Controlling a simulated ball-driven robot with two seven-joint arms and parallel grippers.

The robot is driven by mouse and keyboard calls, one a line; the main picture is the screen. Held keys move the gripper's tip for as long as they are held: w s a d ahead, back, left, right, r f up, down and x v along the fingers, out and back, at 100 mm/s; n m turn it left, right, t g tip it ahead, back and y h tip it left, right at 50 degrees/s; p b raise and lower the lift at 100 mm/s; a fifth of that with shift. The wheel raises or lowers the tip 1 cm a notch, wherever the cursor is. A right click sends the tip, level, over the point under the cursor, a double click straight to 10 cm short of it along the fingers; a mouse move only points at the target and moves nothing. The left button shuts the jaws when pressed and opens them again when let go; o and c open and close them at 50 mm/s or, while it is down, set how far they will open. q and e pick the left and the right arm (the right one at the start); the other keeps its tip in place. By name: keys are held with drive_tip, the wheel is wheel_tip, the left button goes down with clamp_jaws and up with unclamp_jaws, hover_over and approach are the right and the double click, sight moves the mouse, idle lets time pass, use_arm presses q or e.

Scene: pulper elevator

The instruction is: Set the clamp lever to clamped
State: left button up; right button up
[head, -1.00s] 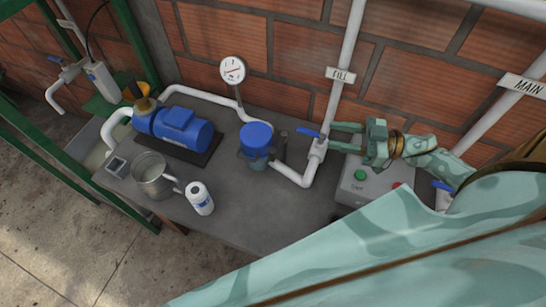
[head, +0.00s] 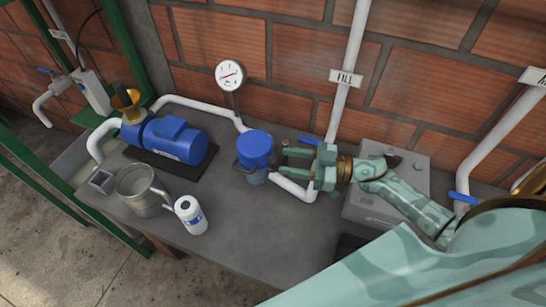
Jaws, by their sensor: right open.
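A blue-capped canister (head: 255,152) stands on the grey bench beside the pump. In the earlier view a small dark upright part stood at its right side; I cannot tell whether it is the clamp lever. That spot is now mostly covered by my right gripper (head: 285,161). The gripper is open and comes in from the right, its fingertips just right of the canister. I see nothing held between its fingers. No part is clearly recognisable as the clamp lever. My left gripper is not in view.
The FILL pipe's blue valve handle (head: 308,140) is close behind my right gripper. A grey control box (head: 410,172) lies under my right forearm. A blue pump (head: 177,140), gauge (head: 230,76), metal jug (head: 139,189) and white bottle (head: 190,216) stand left. The bench front is clear.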

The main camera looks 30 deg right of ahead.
sight(272, 158)
drive_tip(key=x, duration=0.5)
clamp_jaws()
